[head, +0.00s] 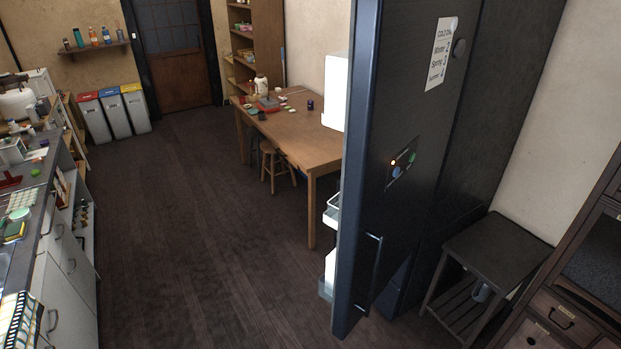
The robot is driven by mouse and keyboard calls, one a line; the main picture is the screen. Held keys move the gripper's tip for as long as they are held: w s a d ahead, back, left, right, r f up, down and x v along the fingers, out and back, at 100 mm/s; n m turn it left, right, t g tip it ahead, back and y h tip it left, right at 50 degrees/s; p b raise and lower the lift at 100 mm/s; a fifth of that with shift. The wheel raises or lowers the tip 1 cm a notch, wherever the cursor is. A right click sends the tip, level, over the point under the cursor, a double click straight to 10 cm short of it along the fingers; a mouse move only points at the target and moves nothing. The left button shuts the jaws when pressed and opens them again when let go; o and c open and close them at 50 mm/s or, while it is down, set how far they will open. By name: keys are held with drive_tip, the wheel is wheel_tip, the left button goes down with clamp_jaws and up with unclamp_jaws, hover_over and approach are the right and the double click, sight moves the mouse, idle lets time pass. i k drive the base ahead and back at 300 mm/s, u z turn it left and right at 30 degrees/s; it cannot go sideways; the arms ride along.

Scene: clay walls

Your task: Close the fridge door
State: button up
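The dark fridge door (385,120) stands open in the head view, right of the middle. Its narrow edge points toward me and its outer face is turned to the right. White inner door bins (335,92) stick out on its left side. A vertical handle (372,272) is low on the outer face, and a small control panel (402,165) is above it. The dark fridge body (495,110) is behind and to the right of the door. The fridge's inside is hidden. My gripper is not in view.
A dark side table (495,245) stands right of the fridge, with a drawer cabinet (560,315) nearer. A wooden table (290,130) with stools is beyond the door. A counter (40,220) lines the left. The dark wooden floor (200,230) between is clear.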

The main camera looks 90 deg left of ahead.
sight(394, 94)
drive_tip(key=u, duration=5)
drive_tip(key=i, duration=0.15)
drive_tip(key=u, duration=3.05)
drive_tip(key=i, duration=0.2)
drive_tip(key=z, duration=3.2)
drive_tip(key=k, duration=1.6)
drive_tip(key=z, duration=0.75)
drive_tip(key=i, duration=1)
drive_tip(key=u, duration=0.1)
